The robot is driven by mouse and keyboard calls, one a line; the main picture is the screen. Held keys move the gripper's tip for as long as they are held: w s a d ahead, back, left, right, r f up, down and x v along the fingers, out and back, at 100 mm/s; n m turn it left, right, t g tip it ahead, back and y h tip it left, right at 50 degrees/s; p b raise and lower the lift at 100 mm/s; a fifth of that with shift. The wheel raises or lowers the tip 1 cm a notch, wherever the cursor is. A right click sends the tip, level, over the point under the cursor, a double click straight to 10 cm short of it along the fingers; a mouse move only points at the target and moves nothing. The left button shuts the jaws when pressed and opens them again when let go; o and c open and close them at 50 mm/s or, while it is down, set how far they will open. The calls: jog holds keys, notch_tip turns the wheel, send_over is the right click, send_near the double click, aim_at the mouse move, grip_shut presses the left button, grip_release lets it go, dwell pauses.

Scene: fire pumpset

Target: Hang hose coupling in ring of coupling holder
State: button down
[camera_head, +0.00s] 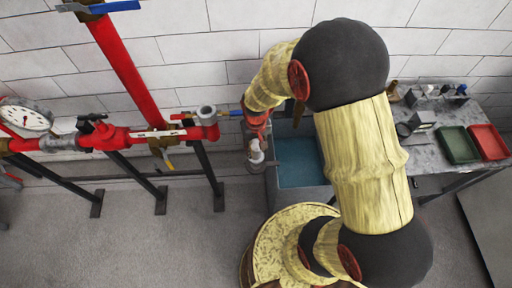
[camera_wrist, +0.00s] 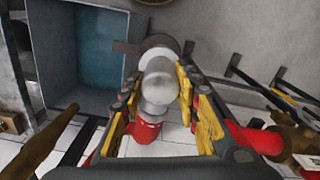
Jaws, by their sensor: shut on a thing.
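My gripper (camera_wrist: 158,90) is shut on the silver-grey hose coupling (camera_wrist: 160,86), which sits between the yellow finger pads. In the head view the coupling (camera_head: 256,153) shows as a small pale piece below my gripper (camera_head: 256,138), beside the tank's left edge. Just beyond the coupling in the wrist view is a grey round rim (camera_wrist: 160,43) with a dark bracket (camera_wrist: 126,47) reaching to the tank, apparently the coupling holder's ring. The coupling overlaps this rim in the picture; I cannot tell whether it is inside, touching or above it. My arm hides part of the area.
An open blue-lined tank (camera_head: 300,160) stands beside my gripper. Red piping (camera_head: 130,70) with a grey upturned outlet (camera_head: 206,112) and a gauge (camera_head: 25,117) is to the left. A table (camera_head: 430,150) with green (camera_head: 458,145) and red trays (camera_head: 489,141) stands right.

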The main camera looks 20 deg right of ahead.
jog(key=shift+f+b, duration=2.45)
jog(key=shift+f, duration=1.15)
jog(key=c, duration=1.2)
grip_release()
jog(key=shift+c, duration=0.2)
notch_tip(320, 180, up, 12)
